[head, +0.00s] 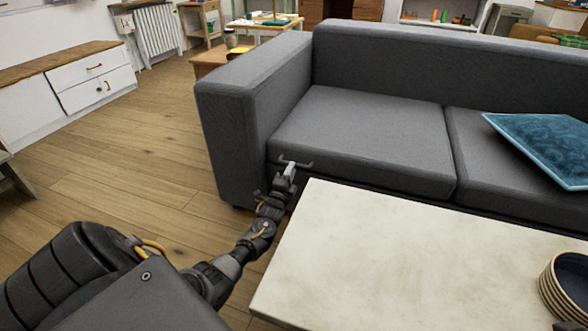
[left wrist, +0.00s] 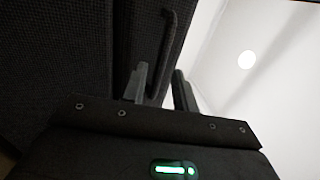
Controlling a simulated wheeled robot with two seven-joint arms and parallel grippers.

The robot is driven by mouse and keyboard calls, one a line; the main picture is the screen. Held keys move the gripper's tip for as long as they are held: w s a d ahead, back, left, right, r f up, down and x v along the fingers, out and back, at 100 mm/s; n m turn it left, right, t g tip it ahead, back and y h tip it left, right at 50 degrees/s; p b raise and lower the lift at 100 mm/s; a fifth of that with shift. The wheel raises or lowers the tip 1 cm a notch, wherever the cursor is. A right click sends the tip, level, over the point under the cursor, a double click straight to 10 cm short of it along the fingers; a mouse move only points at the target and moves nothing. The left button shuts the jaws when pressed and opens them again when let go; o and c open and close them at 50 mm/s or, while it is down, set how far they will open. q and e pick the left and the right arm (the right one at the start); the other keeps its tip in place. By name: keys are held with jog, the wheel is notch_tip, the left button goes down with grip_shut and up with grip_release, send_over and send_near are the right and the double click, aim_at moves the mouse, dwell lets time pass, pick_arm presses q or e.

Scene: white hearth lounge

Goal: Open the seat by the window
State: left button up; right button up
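The grey sofa's left seat (head: 362,137) lies flat and closed. A small dark bar handle (head: 305,165) is on its front edge. My left gripper (head: 290,170) is at this handle, low in front of the sofa. In the left wrist view the handle (left wrist: 168,45) runs down between the two fingertips (left wrist: 160,88). The fingers stand apart with the bar between them; a gap shows on the right finger's side. Whether either finger touches the bar is hard to tell. No window shows.
A pale stone-topped table (head: 400,260) stands close in front of the sofa, right of my left forearm. A striped round container (head: 565,285) is on it. A blue cushion (head: 545,145) lies on the right seat. Wooden floor (head: 130,165) is clear at left.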

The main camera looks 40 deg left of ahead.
pick_arm(q)
jog(key=shift+b+x, duration=0.55)
jog(key=shift+x, duration=1.25)
grip_shut()
